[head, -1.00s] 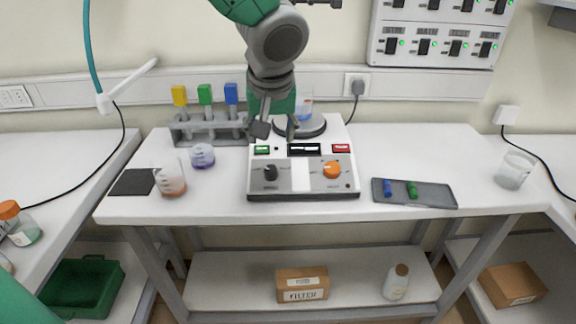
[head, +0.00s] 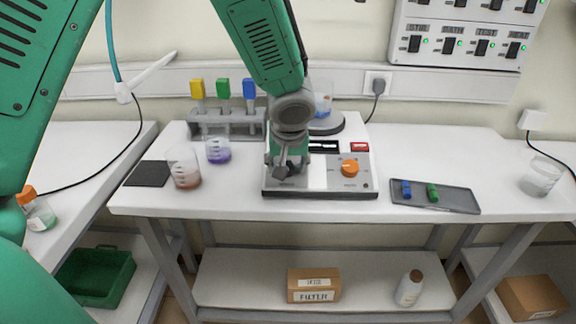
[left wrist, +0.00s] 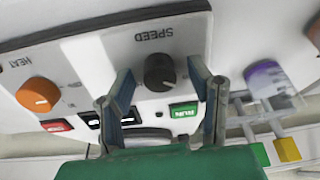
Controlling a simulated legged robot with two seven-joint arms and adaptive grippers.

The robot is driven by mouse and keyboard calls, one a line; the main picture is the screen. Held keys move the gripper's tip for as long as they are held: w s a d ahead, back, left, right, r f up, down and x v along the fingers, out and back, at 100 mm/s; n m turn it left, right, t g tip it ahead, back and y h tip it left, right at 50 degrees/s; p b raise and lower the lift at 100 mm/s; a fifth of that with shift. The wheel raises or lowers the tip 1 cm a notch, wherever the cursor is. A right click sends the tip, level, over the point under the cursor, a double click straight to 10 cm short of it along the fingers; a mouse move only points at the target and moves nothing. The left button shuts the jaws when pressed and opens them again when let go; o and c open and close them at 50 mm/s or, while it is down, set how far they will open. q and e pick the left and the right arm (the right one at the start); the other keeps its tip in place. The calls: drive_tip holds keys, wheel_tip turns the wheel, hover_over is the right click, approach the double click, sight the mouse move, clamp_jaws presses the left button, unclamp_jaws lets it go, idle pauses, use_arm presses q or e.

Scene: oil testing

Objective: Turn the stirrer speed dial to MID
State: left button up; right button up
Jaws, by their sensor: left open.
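The stirrer (head: 322,184) stands on the white table, with a beaker on its plate at the back. The orange heat dial (head: 350,168) is on the panel's right. The MID mark cannot be read. My right gripper is not in view.
A beaker of brown liquid (head: 185,168) and one of purple liquid (head: 218,150) stand left of the stirrer. A grey tray (head: 458,201) lies to the right.

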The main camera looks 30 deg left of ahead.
use_arm(q)
clamp_jaws()
drive_tip(key=shift+m, duration=0.3)
drive_tip(key=m+p, duration=0.3)
drive_tip(key=m, duration=0.2)
drive_tip(key=shift+r, duration=0.1)
drive_tip(key=m+p, duration=0.2)
drive_tip(key=m, duration=0.1)
drive_tip(key=m+p, duration=0.1)
drive_tip(key=m, duration=0.2)
drive_tip(key=shift+d+t+h+p, duration=0.1)
drive_tip(key=shift+t+h+p, duration=0.2)
drive_tip(key=shift+p, duration=0.05)
drive_tip(key=shift+m, duration=0.3)
unclamp_jaws()
